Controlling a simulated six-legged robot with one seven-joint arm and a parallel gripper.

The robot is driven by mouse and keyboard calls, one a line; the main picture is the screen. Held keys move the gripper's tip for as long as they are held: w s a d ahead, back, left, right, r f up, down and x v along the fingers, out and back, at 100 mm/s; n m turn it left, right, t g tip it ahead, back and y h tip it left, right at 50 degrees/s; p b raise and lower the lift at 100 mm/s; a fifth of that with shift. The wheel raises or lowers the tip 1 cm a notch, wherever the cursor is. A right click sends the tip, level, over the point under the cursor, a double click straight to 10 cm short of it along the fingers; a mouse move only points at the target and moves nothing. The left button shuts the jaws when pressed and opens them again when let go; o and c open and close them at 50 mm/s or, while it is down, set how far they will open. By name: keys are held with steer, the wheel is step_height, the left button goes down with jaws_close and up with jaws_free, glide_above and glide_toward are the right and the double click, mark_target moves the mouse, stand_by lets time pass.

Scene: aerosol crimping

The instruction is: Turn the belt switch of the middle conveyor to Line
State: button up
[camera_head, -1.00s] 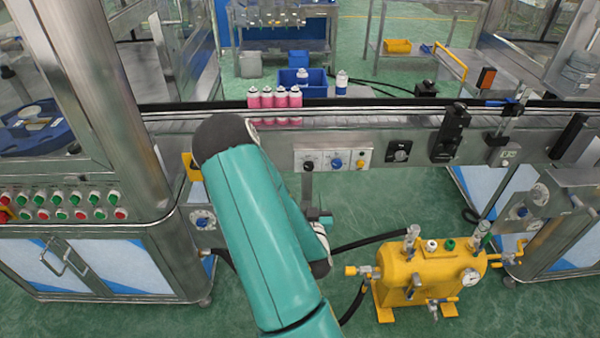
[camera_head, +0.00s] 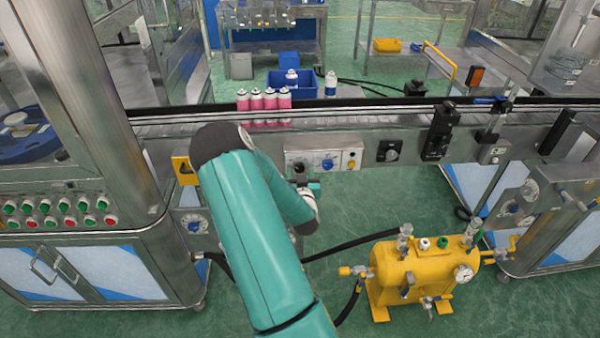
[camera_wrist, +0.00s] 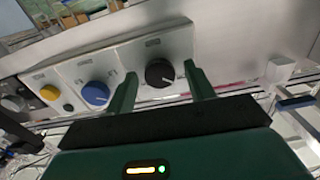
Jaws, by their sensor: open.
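A white control panel (camera_head: 340,159) on the front of the middle conveyor carries a black knob (camera_wrist: 160,73), a blue knob (camera_head: 328,164) and a yellow button (camera_head: 352,165). In the wrist view the panel appears turned over, with the blue knob (camera_wrist: 96,92) left of the black one and the yellow button (camera_wrist: 50,92) at the far left. My gripper (camera_wrist: 159,76) is open, its two green fingers on either side of the black knob. I cannot tell whether they touch it. The panel labels are too small to read. My arm partly hides the gripper in the head view.
A separate black dial (camera_head: 388,151) and black sensor blocks (camera_head: 438,132) are on the conveyor front to the right. Several pink cans (camera_head: 264,102) stand on the belt above. A yellow tank (camera_head: 425,270) with hoses stands on the floor below right.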

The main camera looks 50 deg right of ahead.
steer(key=c, duration=1)
steer(key=shift+m, duration=0.3)
steer(key=m, duration=0.4)
steer(key=shift+s, duration=0.1)
steer(key=m, duration=0.5)
steer(key=shift+a, duration=0.1)
steer(key=o, duration=1)
